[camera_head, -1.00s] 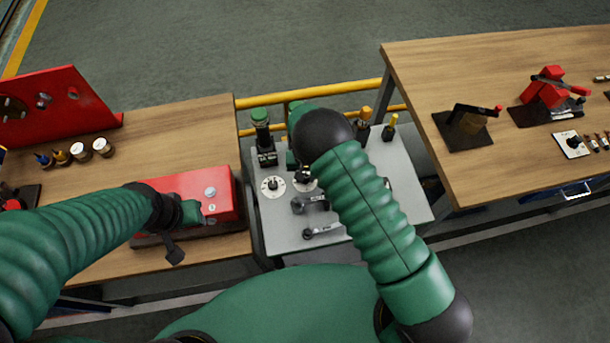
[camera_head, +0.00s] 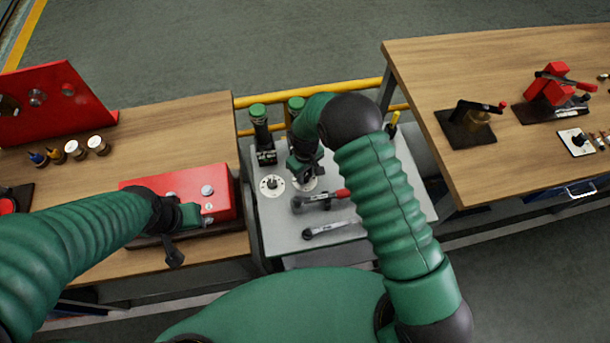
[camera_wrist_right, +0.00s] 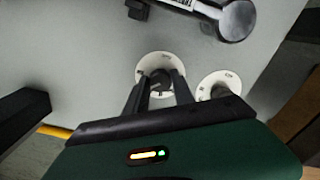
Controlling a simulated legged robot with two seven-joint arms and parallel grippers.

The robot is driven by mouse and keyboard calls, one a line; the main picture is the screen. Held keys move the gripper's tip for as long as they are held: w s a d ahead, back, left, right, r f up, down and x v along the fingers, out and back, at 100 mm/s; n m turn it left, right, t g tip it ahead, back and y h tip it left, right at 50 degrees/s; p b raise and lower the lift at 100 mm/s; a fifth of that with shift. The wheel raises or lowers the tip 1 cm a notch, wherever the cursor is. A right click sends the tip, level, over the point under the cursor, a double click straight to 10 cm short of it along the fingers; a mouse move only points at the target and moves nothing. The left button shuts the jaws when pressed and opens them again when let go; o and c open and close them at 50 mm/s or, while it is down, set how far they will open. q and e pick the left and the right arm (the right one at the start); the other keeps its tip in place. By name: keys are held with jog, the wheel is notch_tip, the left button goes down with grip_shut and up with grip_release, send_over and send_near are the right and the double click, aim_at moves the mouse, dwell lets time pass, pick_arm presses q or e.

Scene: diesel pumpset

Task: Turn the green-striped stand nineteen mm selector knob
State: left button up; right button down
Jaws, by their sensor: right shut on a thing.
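A grey panel stand (camera_head: 345,255) stands between two wooden benches. Two round white dials with dark knobs lie on it. The left dial (camera_head: 272,186) is free. The right dial (camera_head: 303,185) is mostly covered by my right gripper (camera_head: 306,170), which reaches down onto its knob. In the right wrist view, the fingers (camera_wrist_right: 158,90) are shut on the dark knob (camera_wrist_right: 160,77) at the middle of the white dial; the other dial (camera_wrist_right: 219,82) is beside it. I cannot make out green stripes. My left gripper (camera_head: 186,216) hangs by the red box; its jaws are unclear.
Two levers, one red-tipped (camera_head: 322,200) and one grey (camera_head: 330,231), lie in front of the dials. Green-capped posts (camera_head: 262,135) stand behind. A red box (camera_head: 205,185) is on the left bench. A yellow rail (camera_head: 330,90) runs behind the stand.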

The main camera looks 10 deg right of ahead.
aim_at(306, 176)
jog(key=n+b, duration=0.1)
jog(key=n, duration=0.4)
jog(key=shift+w+n, duration=0.1)
jog(key=shift+n, duration=0.3)
jog(key=shift+d, duration=0.1)
jog(key=c, duration=1.1)
grip_release()
jog(key=shift+o, duration=0.2)
notch_tip(306, 176, up, 17)
jog(key=b, duration=0.1)
jog(key=shift+f, duration=0.1)
jog(key=s+d+r+m+t, duration=0.1)
jog(key=s+d+m, duration=0.3)
jog(key=s, duration=0.5)
jog(key=s+d+r+m+t, duration=0.1)
jog(key=s+d+m, duration=0.3)
jog(key=s+m, duration=0.3)
jog(key=shift+s+d+m+t, duration=0.3)
jog(key=shift+s, duration=0.7)
